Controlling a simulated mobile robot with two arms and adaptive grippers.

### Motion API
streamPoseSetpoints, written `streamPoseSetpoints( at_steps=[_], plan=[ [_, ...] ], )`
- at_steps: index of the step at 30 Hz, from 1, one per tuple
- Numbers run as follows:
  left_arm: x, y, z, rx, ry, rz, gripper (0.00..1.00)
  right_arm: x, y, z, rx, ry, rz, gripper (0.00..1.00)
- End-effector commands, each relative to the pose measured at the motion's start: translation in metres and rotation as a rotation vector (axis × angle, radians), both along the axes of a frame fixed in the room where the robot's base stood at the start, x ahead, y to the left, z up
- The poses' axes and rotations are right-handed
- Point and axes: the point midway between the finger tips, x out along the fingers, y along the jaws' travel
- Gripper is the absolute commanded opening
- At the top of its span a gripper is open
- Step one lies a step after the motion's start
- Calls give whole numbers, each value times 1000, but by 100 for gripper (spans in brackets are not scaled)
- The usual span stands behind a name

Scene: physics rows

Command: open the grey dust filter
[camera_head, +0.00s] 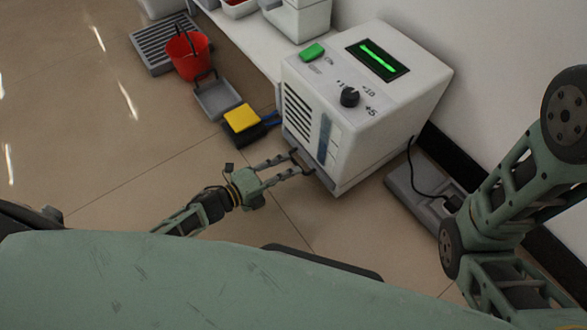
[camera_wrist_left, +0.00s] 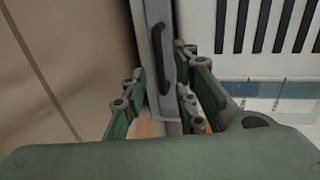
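The white machine (camera_head: 350,105) stands on the floor, with vent slots and a blue-marked strip on its front. The grey dust filter (camera_wrist_left: 150,85) shows in the left wrist view as a narrow grey panel with a dark upright handle (camera_wrist_left: 168,55). In the head view a dark handle (camera_head: 300,160) shows low on the machine's front. My left gripper (camera_head: 291,165) is open close to this handle. In the wrist view its fingers (camera_wrist_left: 161,98) stand apart on either side of the panel's lower part. Contact cannot be told. My right gripper is out of view.
A yellow-topped black box (camera_head: 241,118), a grey tray (camera_head: 216,97) and a red bucket (camera_head: 188,55) stand on the floor left of the machine. A grey block with a black cable (camera_head: 418,190) lies to its right. Floor in front is clear.

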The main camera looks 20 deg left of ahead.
Motion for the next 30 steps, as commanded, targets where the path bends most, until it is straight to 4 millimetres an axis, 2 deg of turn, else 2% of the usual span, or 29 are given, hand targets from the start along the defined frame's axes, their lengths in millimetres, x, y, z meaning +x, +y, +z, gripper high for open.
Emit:
streamPoseSetpoints(
  at_steps=[1,6,16,25,30],
  plan=[
    [7,-5,-5,-1,-3,-2,27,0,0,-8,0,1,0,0],
    [20,-15,-7,0,0,0,27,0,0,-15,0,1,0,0],
    [23,-18,-6,-1,2,1,27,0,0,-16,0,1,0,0],
    [23,-18,-7,-1,2,1,2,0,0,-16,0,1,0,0],
    [23,-18,-7,0,1,1,0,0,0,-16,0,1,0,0]
  ],
)
